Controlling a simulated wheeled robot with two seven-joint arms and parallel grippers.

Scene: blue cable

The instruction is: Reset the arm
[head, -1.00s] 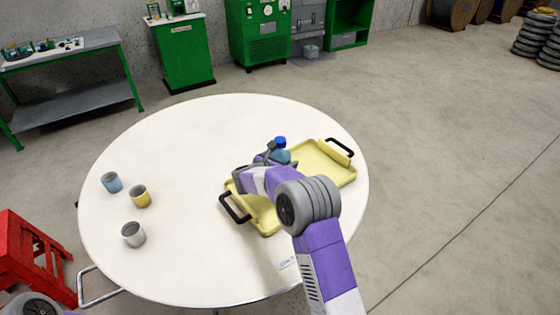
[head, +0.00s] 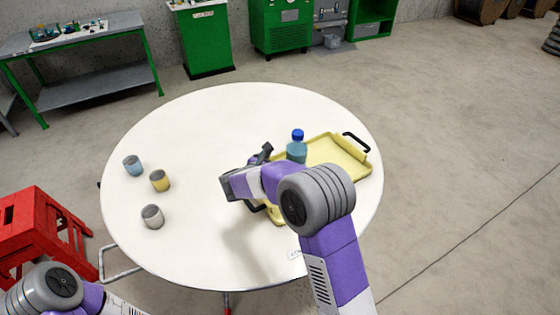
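My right arm comes in from the bottom right and reaches over the round white table. Its gripper (head: 263,154) is above the table, left of the bottle. One dark finger shows; the other is not clear, so I cannot tell how far it is open. A bottle (head: 297,152) with a blue cap stands upright on the yellow tray (head: 335,157), apart from the gripper. My arm hides part of the tray. Only a part of my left arm shows at the bottom left; its gripper is out of view.
The white table (head: 190,115) holds a blue cup (head: 133,166), a yellow cup (head: 160,181) and a grey cup (head: 153,217) on its left side. A red stool (head: 35,230) stands left of the table. The table's back and middle are clear.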

